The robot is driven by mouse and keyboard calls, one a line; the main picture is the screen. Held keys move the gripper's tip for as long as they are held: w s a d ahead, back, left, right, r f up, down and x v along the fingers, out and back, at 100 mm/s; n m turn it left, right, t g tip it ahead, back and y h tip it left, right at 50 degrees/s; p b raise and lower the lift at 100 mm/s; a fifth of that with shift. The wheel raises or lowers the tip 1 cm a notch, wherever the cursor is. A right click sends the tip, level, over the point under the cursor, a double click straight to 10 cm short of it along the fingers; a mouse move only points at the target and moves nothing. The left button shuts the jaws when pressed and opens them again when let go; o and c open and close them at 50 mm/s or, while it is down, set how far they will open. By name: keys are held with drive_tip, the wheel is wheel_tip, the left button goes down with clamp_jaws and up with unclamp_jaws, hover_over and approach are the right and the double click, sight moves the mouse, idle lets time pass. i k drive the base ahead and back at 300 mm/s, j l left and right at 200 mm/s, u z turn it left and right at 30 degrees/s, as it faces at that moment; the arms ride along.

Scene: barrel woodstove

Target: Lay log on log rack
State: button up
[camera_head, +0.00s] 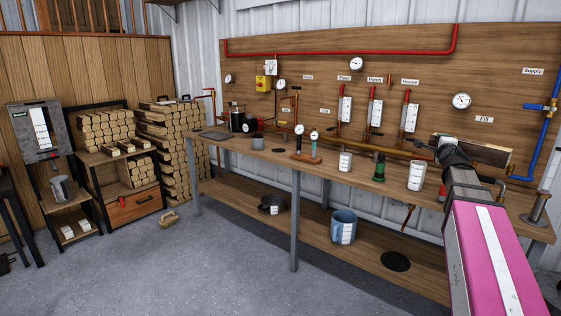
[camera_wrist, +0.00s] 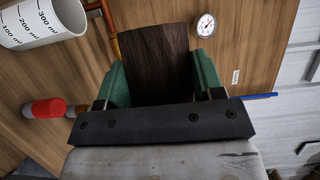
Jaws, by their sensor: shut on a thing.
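My gripper (camera_wrist: 160,78) is shut on a dark brown log (camera_wrist: 158,58), which sits between its green fingers in the wrist view. In the head view the held log (camera_head: 490,153) is at the right, raised in front of the pipe board above the workbench. Part of it is hidden by my arm. At the far left is a dark-framed wooden rack (camera_head: 92,159) with stacked log pieces (camera_head: 104,129) on its shelves and a drawer below. It is well away from my gripper. I cannot tell for sure whether this is the log rack.
A workbench (camera_head: 225,158) with cups, gauges and fittings runs along the wall. A tall log pile (camera_head: 180,150) stands beside the rack. A small brown piece (camera_head: 169,218) lies on the floor. The grey floor (camera_head: 190,275) in front of the bench is mostly clear.

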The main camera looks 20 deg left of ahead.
sight(90, 159)
drive_tip(key=i+j+u, duration=0.1)
drive_tip(key=j+u, duration=0.2)
drive_tip(key=j, duration=0.15)
drive_tip(key=i+j+u, duration=0.15)
drive_tip(key=j+u, duration=0.15)
drive_tip(key=i+j+u, duration=0.3)
drive_tip(key=j, duration=0.15)
drive_tip(key=i+j+u, duration=0.2)
drive_tip(key=j+u, duration=0.3)
drive_tip(key=i+j+u, duration=0.2)
drive_tip(key=u, duration=0.3)
drive_tip(key=i+j+u, duration=0.15)
drive_tip(key=i+u, duration=0.5)
drive_tip(key=i, duration=1.2)
drive_tip(key=i+j+z, duration=0.1)
drive_tip(key=i+z, duration=0.15)
drive_tip(key=i, duration=0.3)
drive_tip(key=i+j+z, duration=0.3)
drive_tip(key=i, duration=0.2)
drive_tip(key=i+j+z, duration=0.25)
drive_tip(key=i, duration=0.3)
